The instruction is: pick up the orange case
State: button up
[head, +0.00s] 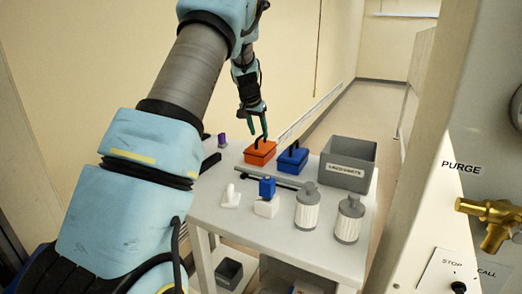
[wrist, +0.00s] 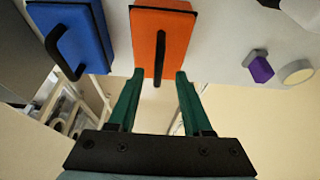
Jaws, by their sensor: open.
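The orange case (head: 260,153) sits at the far edge of a white cart top, with a dark handle standing up on it. My gripper (head: 254,136) is just above the case in the head view, and its fingers overlap the handle there. In the wrist view the orange case (wrist: 161,40) is straight ahead, its black handle (wrist: 160,58) lying between the lines of the two green fingers. My gripper (wrist: 156,75) is open, with a finger on each side of the handle and nothing gripped. Whether the fingertips reach handle height is hard to tell.
A blue case (head: 292,158) stands close beside the orange one.

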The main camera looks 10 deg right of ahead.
aim_at(261, 136)
jog(key=shift+p+x, duration=0.5)
jog(key=shift+x, duration=1.25)
jog(key=shift+s+d, duration=0.1)
grip_shut()
jog(key=shift+r, duration=0.1)
